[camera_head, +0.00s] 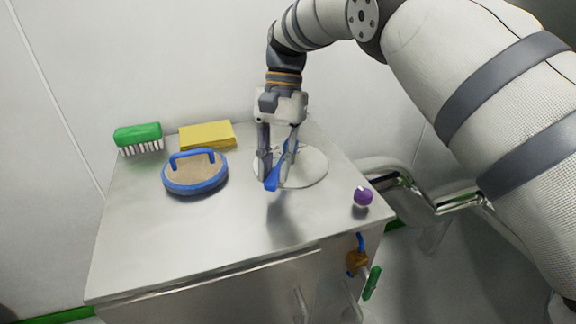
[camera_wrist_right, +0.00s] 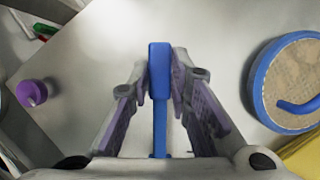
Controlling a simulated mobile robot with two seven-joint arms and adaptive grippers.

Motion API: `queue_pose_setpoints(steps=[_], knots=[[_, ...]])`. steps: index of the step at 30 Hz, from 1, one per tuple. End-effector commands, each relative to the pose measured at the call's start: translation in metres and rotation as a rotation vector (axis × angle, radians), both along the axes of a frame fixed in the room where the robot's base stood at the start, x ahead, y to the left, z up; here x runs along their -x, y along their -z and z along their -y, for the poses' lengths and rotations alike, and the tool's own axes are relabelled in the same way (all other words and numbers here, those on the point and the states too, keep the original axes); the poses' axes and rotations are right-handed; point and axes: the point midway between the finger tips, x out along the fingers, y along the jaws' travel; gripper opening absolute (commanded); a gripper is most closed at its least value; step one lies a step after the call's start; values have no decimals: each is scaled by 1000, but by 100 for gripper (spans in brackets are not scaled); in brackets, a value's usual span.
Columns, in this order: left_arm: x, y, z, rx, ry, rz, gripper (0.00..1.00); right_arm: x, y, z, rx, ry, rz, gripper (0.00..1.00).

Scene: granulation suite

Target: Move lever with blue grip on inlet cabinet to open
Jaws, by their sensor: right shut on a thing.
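The lever with the blue grip (camera_head: 272,180) is on top of the steel inlet cabinet (camera_head: 240,232), in front of a round pale disc (camera_head: 308,170). My right gripper (camera_head: 278,163) points down from above and is shut on the blue grip. In the right wrist view the blue grip (camera_wrist_right: 160,70) lies between the two purple-padded fingers (camera_wrist_right: 160,98). The lever's pivot is hidden by the gripper, so I cannot tell its exact position. My left gripper does not show.
A blue-rimmed round sieve (camera_head: 195,172), a green brush (camera_head: 138,138) and a yellow block (camera_head: 207,135) lie left on the top. A purple knob (camera_head: 363,197) is near the right edge. A brown valve with a green handle (camera_head: 372,283) is below. The front top is clear.

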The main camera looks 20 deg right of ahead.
Motion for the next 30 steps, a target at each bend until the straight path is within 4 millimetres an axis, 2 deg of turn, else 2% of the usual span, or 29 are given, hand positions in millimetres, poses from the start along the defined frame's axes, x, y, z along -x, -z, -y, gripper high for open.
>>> queue_pose_setpoints(steps=[12,28,29,30], knots=[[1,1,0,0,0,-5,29,-13,1,-11,1,160,2,0],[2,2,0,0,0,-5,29,-15,1,-12,1,183,4,0],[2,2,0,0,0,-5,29,-15,0,-12,1,183,4,23],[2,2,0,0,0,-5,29,-15,0,-12,1,183,4,32]])
